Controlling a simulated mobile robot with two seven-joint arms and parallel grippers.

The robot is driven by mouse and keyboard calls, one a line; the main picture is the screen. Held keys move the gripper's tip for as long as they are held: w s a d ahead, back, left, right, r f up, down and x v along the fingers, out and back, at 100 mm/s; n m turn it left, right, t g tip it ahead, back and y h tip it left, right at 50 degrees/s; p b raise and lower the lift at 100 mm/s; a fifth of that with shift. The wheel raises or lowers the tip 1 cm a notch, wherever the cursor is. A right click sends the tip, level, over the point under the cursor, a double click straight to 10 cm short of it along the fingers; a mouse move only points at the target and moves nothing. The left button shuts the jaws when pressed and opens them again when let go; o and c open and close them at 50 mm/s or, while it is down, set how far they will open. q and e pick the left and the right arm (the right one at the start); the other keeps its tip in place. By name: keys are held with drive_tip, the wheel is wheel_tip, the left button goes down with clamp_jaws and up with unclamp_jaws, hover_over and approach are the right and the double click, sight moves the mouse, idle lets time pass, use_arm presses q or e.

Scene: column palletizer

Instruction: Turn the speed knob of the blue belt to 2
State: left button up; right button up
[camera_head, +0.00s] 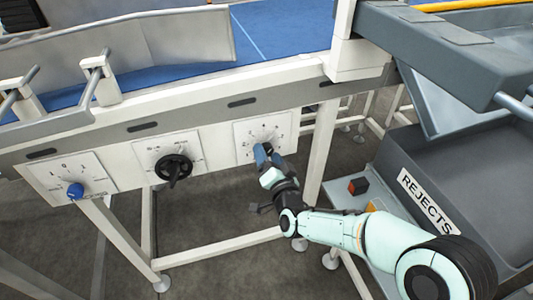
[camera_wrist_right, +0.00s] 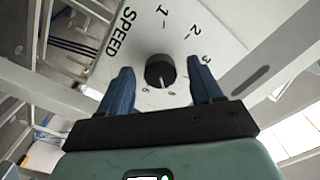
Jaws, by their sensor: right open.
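The speed knob (camera_wrist_right: 160,70) is a small dark round knob on a white dial plate (camera_wrist_right: 225,25) marked SPEED, with numbers around it. A pale pointer mark shows on the knob's lower side, away from the 2; its exact reading is unclear. My right gripper (camera_wrist_right: 160,88) is open, with one blue finger on each side of the knob and a gap to each. In the head view, my right gripper (camera_head: 266,155) is at the lower part of the rightmost dial plate (camera_head: 250,128) and partly hides the knob. The blue belt (camera_head: 285,30) runs above. My left gripper is not in view.
On the same frame are a plate with a black handle (camera_head: 175,168) and a plate with a blue knob (camera_head: 75,190). A frame leg (camera_head: 322,145) stands just right of the dial. A grey REJECTS bin (camera_head: 450,170) and a red-topped button box (camera_head: 358,186) are at right.

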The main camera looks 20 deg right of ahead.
drive_tip(key=shift+w, duration=0.95)
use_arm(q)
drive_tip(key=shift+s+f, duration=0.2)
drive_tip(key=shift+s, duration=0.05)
use_arm(e)
drive_tip(key=c, duration=1)
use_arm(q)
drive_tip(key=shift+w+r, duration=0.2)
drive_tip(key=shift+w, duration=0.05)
use_arm(e)
drive_tip(key=shift+n, duration=0.6)
drive_tip(key=shift+c, duration=0.2)
drive_tip(key=n+p, duration=0.1)
drive_tip(key=n, duration=0.3)
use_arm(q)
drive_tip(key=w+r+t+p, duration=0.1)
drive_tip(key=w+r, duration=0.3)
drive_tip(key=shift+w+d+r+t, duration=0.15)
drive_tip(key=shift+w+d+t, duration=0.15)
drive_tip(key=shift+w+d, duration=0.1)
use_arm(e)
drive_tip(key=shift+f+n, duration=0.15)
drive_tip(key=shift+n, duration=2.65)
drive_tip(key=shift+d, duration=0.1)
